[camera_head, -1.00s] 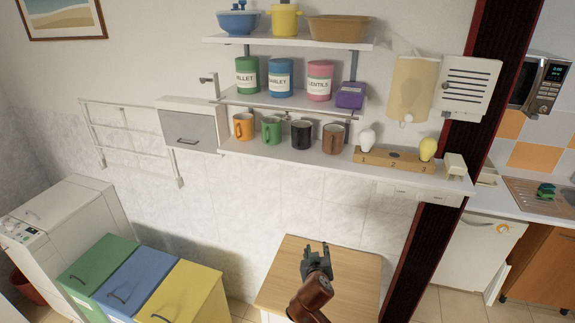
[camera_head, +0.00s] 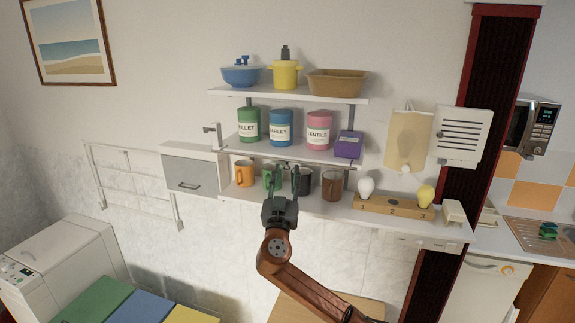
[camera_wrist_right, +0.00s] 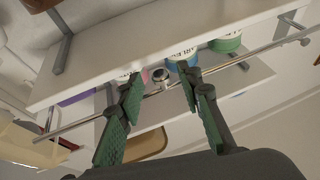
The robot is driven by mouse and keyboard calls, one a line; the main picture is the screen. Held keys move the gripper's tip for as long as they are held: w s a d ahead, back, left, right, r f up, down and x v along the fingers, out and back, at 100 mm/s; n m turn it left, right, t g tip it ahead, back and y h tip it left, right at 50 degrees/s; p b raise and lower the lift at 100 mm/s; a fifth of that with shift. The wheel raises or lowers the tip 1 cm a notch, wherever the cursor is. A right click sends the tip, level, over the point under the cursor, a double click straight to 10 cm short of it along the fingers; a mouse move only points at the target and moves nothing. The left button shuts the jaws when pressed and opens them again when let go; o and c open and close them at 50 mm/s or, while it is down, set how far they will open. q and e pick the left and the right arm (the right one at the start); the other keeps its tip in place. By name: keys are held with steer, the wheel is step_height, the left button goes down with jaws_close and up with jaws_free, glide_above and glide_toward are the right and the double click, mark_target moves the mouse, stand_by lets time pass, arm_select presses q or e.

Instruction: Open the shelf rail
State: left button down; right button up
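The shelf rail (camera_wrist_right: 262,51) is a thin metal bar along the front of the middle shelf (camera_wrist_right: 150,45), with a small round knob (camera_wrist_right: 160,75) on it. In the head view the rail is thin and hard to separate from the front edge of the middle shelf (camera_head: 230,143). My right gripper (camera_head: 284,172) is raised in front of the wall shelves, just below the middle shelf. Its green-padded fingers (camera_wrist_right: 166,105) are spread, with the knob seen between their tips and nothing held. Contact with the rail is not visible. My left gripper is out of view.
Green, blue and pink canisters (camera_head: 281,127) and a purple box (camera_head: 348,144) stand on the middle shelf. Several mugs (camera_head: 243,172) stand on the lower shelf behind my gripper. A bulb holder (camera_head: 393,207) is to the right, a grey-fronted cabinet (camera_head: 193,171) to the left.

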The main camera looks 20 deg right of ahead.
steer(key=shift+p+x, duration=0.35)
steer(key=shift+x, duration=0.9)
steer(key=shift+f, duration=0.1)
steer(key=shift+c, duration=0.5)
jaws_close()
